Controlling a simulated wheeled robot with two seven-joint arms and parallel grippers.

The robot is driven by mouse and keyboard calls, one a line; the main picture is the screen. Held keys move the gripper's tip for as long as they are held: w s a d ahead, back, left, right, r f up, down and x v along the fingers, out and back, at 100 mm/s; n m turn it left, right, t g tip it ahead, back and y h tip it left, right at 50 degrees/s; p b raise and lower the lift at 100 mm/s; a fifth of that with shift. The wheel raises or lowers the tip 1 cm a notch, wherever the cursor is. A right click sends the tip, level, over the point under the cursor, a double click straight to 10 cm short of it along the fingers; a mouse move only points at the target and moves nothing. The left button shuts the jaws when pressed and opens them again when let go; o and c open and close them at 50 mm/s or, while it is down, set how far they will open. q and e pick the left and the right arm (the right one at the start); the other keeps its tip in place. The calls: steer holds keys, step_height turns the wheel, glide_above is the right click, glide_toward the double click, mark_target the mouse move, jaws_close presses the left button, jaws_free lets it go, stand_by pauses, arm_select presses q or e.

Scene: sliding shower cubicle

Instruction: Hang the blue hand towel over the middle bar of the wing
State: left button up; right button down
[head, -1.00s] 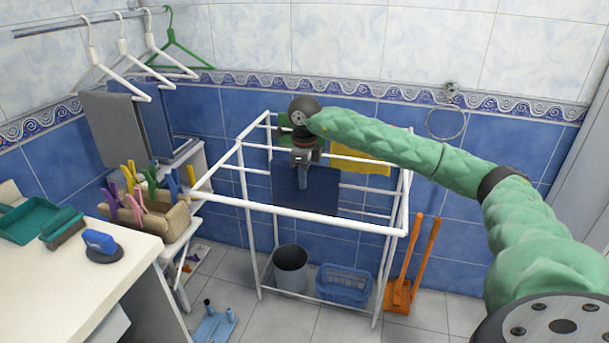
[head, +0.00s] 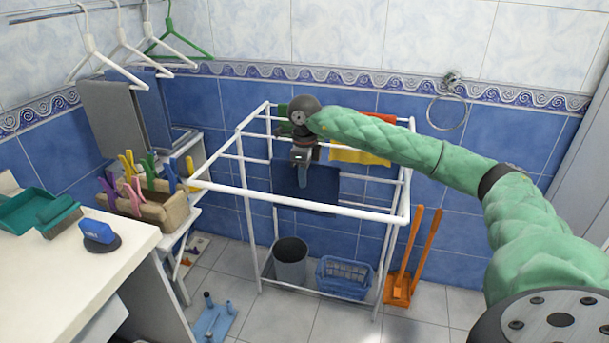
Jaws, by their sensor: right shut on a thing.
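The dark blue hand towel (head: 318,189) hangs flat inside the white drying rack (head: 310,208), below my right gripper. My right gripper (head: 302,178) points down from the green arm and is shut on the towel near its upper part. The gripper and wrist hide part of the towel's top edge. White bars pass near the towel's top, but I cannot tell whether it rests over one. My left gripper is out of view.
A yellow cloth (head: 358,156) and an orange cloth (head: 378,119) hang at the rack's back. A grey bin (head: 290,263) and blue basket (head: 344,278) stand low in the rack. An orange dustpan set (head: 398,287) stands to the right. A white counter (head: 60,265) fills the left.

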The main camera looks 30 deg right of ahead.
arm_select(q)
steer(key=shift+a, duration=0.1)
arm_select(e)
steer(key=c, duration=1.1)
jaws_free()
steer(key=shift+r, duration=0.1)
step_height(320, 180, up, 4)
steer(key=shift+r+b, duration=0.15)
steer(key=shift+b, duration=0.3)
step_height(320, 180, up, 3)
steer(key=shift+f, duration=0.1)
steer(key=shift+r, duration=0.25)
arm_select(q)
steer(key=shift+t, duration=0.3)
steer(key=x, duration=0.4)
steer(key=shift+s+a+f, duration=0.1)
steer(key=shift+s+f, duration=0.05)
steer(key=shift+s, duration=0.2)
